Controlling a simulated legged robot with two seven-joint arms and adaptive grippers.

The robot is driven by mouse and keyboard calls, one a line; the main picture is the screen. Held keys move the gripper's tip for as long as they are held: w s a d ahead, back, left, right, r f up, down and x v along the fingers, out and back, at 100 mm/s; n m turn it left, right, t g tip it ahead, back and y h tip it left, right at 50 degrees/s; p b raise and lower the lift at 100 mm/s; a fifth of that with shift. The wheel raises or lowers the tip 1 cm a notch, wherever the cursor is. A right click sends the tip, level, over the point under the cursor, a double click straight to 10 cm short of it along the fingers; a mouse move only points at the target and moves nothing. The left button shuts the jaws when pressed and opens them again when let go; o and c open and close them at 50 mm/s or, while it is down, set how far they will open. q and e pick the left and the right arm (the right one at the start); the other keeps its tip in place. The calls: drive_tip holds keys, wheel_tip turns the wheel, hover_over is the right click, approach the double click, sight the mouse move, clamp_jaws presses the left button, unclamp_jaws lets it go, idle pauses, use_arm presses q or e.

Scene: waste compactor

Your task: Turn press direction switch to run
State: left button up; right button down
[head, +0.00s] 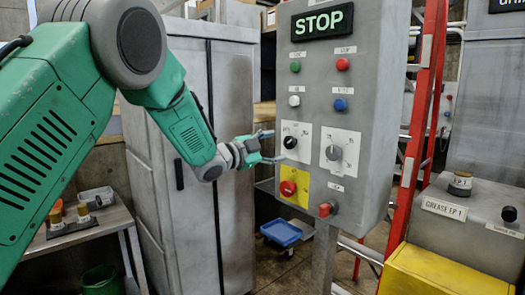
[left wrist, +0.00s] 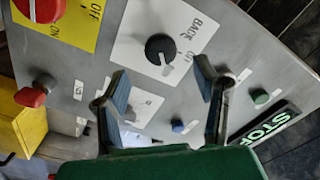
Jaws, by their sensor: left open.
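The grey control panel (head: 335,90) stands in front of me. On it is a black rotary knob (head: 290,142) on a white plate. In the left wrist view this black knob (left wrist: 160,48) has a white pointer mark, and its plate reads "BACK" and "OFF". A grey knob (head: 333,152) on another white plate sits to its right. My left gripper (head: 266,147) is open and just left of the black knob. In the left wrist view the open fingers (left wrist: 164,88) spread below the knob, with nothing between them that I can tell is held. My right gripper is not in view.
A red knob (head: 288,188) on a yellow plate and a red switch (head: 326,210) sit lower on the panel. Coloured buttons (head: 342,64) and a lit STOP sign (head: 322,21) are above. A grey cabinet (head: 235,200) stands behind my left arm. A red ladder (head: 420,120) is at right.

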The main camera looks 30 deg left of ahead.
use_arm(q)
drive_tip(key=v, duration=0.5)
drive_tip(key=shift+a, duration=0.1)
drive_tip(key=shift+f, duration=0.15)
drive_tip(key=s+d+f+n+g+y+b, duration=0.1)
drive_tip(key=s+f+n+g, duration=0.2)
drive_tip(key=f, duration=0.8)
drive_tip(key=s+d+f+n+g+y+b, duration=0.15)
drive_tip(key=s+f, duration=0.35)
drive_tip(key=f, duration=0.7)
drive_tip(key=s+d+f+n+g+y+b, duration=0.1)
drive_tip(key=s+d+f+n+g+y, duration=0.2)
drive_tip(key=f, duration=0.8)
drive_tip(key=s+f+n+g+b, duration=0.1)
drive_tip(key=s+f+n+g, duration=0.1)
drive_tip(key=s+f, duration=0.4)
drive_tip(key=s+d+f+n+g+b, duration=0.1)
drive_tip(key=s+f+g, duration=0.3)
drive_tip(key=s, duration=1.3)
drive_tip(key=s+d+f+n+g+b, duration=0.1)
drive_tip(key=s+f+n+g, duration=0.2)
drive_tip(key=s+f, duration=0.7)
drive_tip(key=shift+s+d+y, duration=0.15)
drive_tip(key=shift+s+y, duration=0.2)
drive_tip(key=shift+s, duration=0.85)
